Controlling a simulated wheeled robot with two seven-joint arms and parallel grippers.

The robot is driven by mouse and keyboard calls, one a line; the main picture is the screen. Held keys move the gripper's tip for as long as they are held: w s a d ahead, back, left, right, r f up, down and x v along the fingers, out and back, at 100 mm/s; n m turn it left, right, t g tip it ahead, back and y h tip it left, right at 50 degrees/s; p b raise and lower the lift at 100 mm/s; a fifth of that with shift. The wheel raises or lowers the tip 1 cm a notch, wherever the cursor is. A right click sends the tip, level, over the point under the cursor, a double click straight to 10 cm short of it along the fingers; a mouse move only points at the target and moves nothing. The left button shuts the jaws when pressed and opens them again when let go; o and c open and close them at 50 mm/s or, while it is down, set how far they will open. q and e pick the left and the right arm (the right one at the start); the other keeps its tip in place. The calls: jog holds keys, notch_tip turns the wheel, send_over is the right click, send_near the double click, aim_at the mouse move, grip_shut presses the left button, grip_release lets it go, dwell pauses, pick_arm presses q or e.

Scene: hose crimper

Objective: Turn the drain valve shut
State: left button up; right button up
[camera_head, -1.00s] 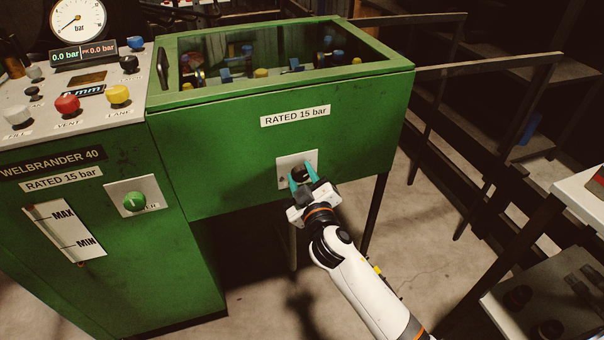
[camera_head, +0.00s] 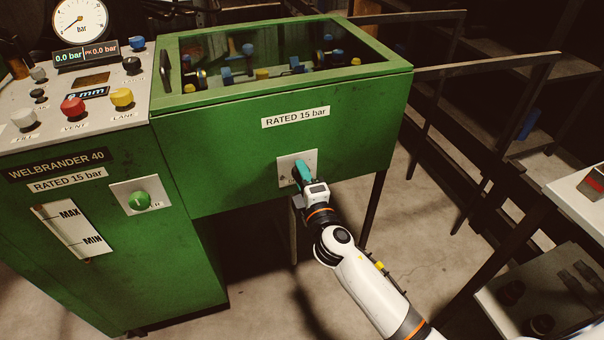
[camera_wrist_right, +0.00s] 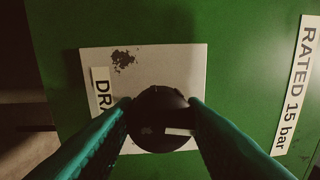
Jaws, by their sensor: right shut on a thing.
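The drain valve is a round black knob (camera_wrist_right: 160,118) on a pale plate (camera_wrist_right: 170,62) fixed to the green front panel. In the right wrist view its label is partly hidden; the letters "DR" show. My right gripper (camera_wrist_right: 160,122) is shut on the knob, one teal finger on each side of it. A light mark shows on the knob's face. In the head view the right gripper (camera_head: 300,172) is at the plate (camera_head: 311,158), rolled so one finger mostly covers the other, and it hides most of the knob. My left gripper is not in view.
The green machine (camera_head: 240,150) has a glass-topped box and a sign "RATED 15 bar" (camera_head: 296,117). A control panel with colored knobs stands at left under a gauge (camera_head: 80,18) reading 0.0 bar. A railing (camera_head: 480,62) and a table (camera_head: 580,185) are at right.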

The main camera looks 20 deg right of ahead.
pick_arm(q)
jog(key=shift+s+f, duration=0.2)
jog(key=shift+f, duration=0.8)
pick_arm(e)
jog(key=shift+n, duration=1.2)
jog(key=shift+f, duration=0.1)
jog(key=o, duration=1)
jog(key=shift+s, duration=0.1)
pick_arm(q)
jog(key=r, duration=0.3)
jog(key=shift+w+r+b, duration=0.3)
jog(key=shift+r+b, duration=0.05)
pick_arm(e)
jog(key=s, duration=1.2)
jog(key=shift+d+f, duration=0.25)
jog(key=shift+f, duration=0.05)
jog(key=shift+w, duration=0.1)
